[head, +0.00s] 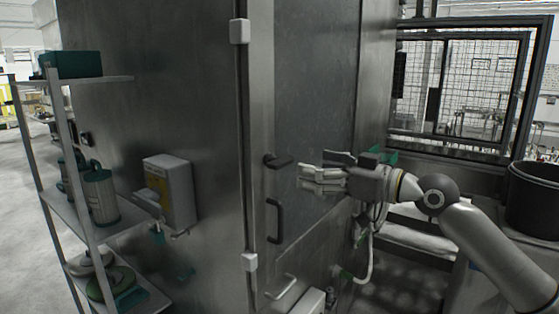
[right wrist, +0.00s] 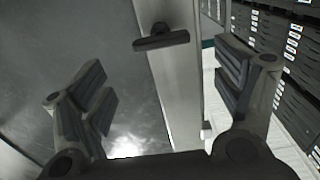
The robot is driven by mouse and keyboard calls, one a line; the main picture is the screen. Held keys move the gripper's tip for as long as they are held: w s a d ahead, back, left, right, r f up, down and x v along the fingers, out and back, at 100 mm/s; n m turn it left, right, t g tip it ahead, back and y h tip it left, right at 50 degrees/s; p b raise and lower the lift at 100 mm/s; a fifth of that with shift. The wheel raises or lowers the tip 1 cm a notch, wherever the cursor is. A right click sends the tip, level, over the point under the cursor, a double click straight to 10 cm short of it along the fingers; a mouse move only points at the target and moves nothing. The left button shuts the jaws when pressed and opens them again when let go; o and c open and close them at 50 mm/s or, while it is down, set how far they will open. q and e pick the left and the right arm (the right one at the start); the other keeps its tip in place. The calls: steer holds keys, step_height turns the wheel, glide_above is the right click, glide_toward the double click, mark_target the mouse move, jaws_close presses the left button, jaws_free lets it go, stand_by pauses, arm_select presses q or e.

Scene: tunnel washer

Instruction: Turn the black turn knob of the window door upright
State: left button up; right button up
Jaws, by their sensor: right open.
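The black turn knob (head: 278,161) sits on the edge strip of the grey metal door (head: 318,75), above a black pull handle (head: 275,222). Its bar lies roughly sideways, not upright. In the right wrist view the knob (right wrist: 161,40) shows as a short T-shaped bar on a pale strip, ahead of the jaws and above their middle. My right gripper (head: 304,178) is open and empty, just right of the knob and apart from it. Both fingers show spread wide in the right wrist view (right wrist: 168,88). My left gripper is out of view.
A shelf rack (head: 101,80) with canisters stands at the left. A white box (head: 169,190) is fixed to the machine wall. A green-ended hose (head: 366,262) hangs below my right arm. A black bin (head: 533,200) stands at the far right.

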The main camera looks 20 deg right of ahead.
mark_target(287, 162)
steer(key=p+x, duration=0.1)
steer(key=x, duration=0.3)
steer(key=p+x, duration=0.2)
steer(key=x, duration=0.2)
steer(key=shift+w+a+r, duration=0.1)
steer(key=shift+a+r, duration=0.1)
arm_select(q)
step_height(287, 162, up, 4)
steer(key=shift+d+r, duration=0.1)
arm_select(e)
steer(key=shift+w+a+f, duration=0.15)
steer(key=shift+w+a, duration=0.05)
steer(key=shift+w, duration=0.1)
steer(key=shift+c, duration=0.2)
steer(key=c, duration=1)
